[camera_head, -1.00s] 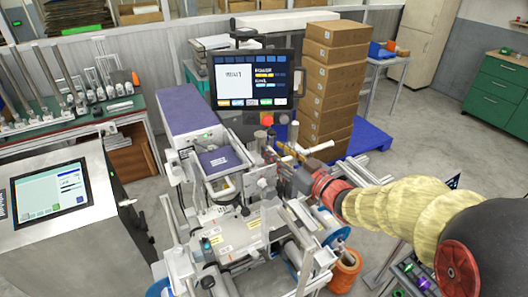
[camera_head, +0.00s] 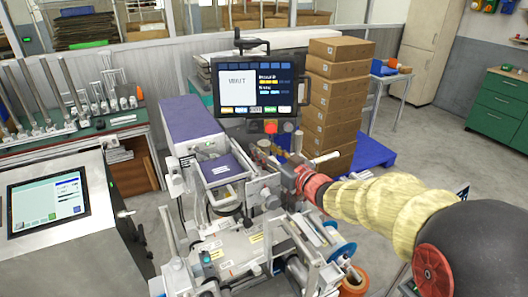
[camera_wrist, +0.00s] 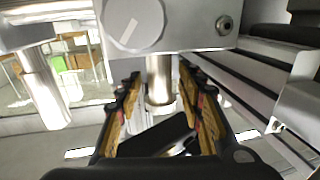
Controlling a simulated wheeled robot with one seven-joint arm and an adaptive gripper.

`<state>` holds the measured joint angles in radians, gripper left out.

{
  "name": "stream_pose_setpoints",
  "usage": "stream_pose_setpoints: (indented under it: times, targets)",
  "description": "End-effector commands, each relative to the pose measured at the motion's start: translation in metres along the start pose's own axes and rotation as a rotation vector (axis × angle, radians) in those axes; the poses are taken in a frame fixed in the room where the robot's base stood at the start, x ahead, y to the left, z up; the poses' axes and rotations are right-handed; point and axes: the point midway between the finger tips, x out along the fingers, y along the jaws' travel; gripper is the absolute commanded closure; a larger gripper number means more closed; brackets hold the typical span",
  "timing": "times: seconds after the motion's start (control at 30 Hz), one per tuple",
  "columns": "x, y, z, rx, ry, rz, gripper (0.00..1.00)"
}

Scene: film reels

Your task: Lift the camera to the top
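My gripper (camera_wrist: 160,110) is at the middle of the labelling machine (camera_head: 230,250), in front of its upright parts. In the wrist view its two dark fingers with tan pads stand on either side of a shiny metal cylinder (camera_wrist: 160,78). Gaps seem to show between pads and cylinder, so the fingers look open around it. The cylinder hangs below a pale metal block (camera_wrist: 190,25) with a round slotted knob (camera_wrist: 133,22). I cannot tell for sure which part is the camera. In the head view my arm hides much of the gripper.
A monitor (camera_head: 254,86) stands behind the machine, with a red button below it. Stacked cardboard boxes (camera_head: 334,100) stand on a blue pallet (camera_head: 375,152) behind my arm. A grey cabinet with a screen (camera_head: 48,203) is at the left. Open floor (camera_head: 432,150) lies at the right.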

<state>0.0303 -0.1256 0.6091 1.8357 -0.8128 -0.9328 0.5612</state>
Motion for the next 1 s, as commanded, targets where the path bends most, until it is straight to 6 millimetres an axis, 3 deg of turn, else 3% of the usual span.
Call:
stream_pose_setpoints:
  times: [0.17,0.8,1.0]
  targets:
    - [-0.0001,0.0,-0.0003,0.0,0.0,0.0,0.62]
    - [-0.0005,0.0012,-0.0004,0.001,0.001,0.003,0.98]
    - [-0.0006,0.0017,-0.0006,0.001,0.001,0.004,1.0]
